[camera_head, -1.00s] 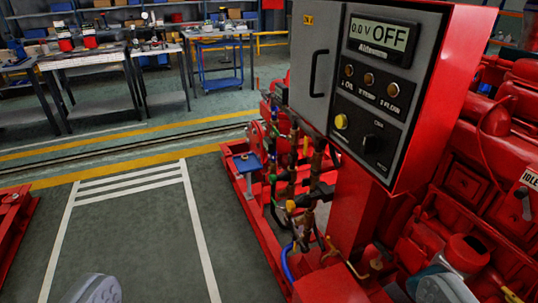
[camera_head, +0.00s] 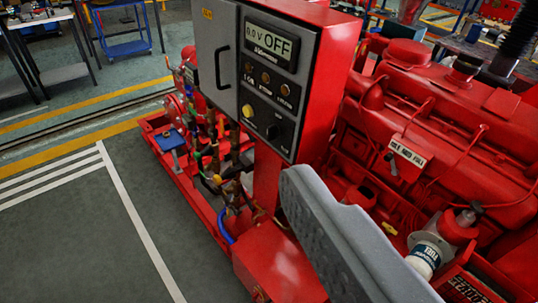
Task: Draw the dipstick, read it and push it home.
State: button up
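I cannot make out the dipstick for certain. A small yellow oval piece (camera_head: 390,228) shows low on the red engine (camera_head: 440,130), just right of my gripper, but it is too small to identify. One grey finger of my gripper (camera_head: 340,235) rises from the bottom edge, in front of the engine's lower left side. The other finger cannot be made out, so its opening is unclear. Nothing held shows. The finger hides part of the engine side and the base behind it.
A control panel (camera_head: 265,80) reading "0.0 V OFF" stands on a red cabinet left of the engine. A white filter (camera_head: 428,256) is right of my gripper. Pipes and valves (camera_head: 215,165) crowd the panel's left side. Floor (camera_head: 75,240) at left is clear.

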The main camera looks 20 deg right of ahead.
aim_at(389, 228)
jog(key=z, duration=1.35)
jog(key=k, duration=0.5)
jog(key=u, duration=0.95)
jog(key=i, duration=1.15)
jog(key=z, duration=1)
